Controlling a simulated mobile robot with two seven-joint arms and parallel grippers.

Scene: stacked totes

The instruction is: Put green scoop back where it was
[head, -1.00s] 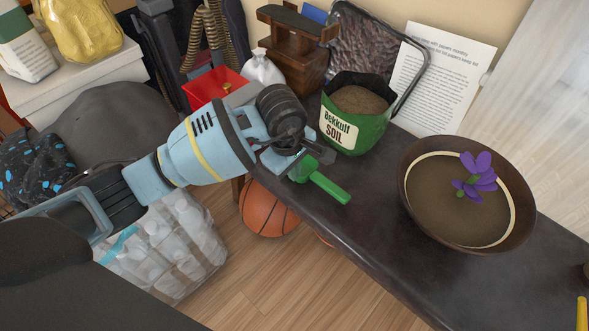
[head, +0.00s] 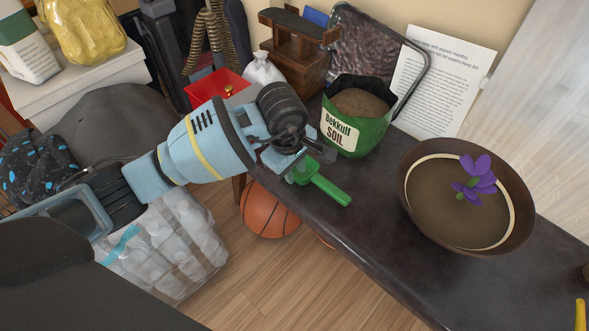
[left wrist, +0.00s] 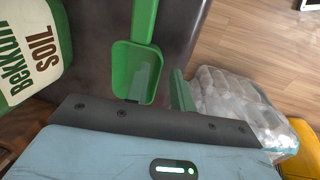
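The green scoop (head: 326,188) lies on the dark tabletop (head: 375,245) near its front edge, its handle pointing right and toward the front. My left gripper (head: 302,163) is down at the scoop's bowl, hiding part of it. In the left wrist view the scoop (left wrist: 124,62) shows with its bowl nearest me. One finger appears over the bowl and the other just outside its right wall, with a gap between them, so the gripper looks open. The green soil bag (head: 357,135) stands open behind the scoop, filled with soil. My right gripper is not in view.
A brown bowl (head: 409,215) with soil and a purple flower stands to the right. A paper sheet (head: 440,80) leans behind. A basketball (head: 268,211) and wrapped bottles (head: 165,240) are on the floor. The tabletop between scoop and bowl is clear.

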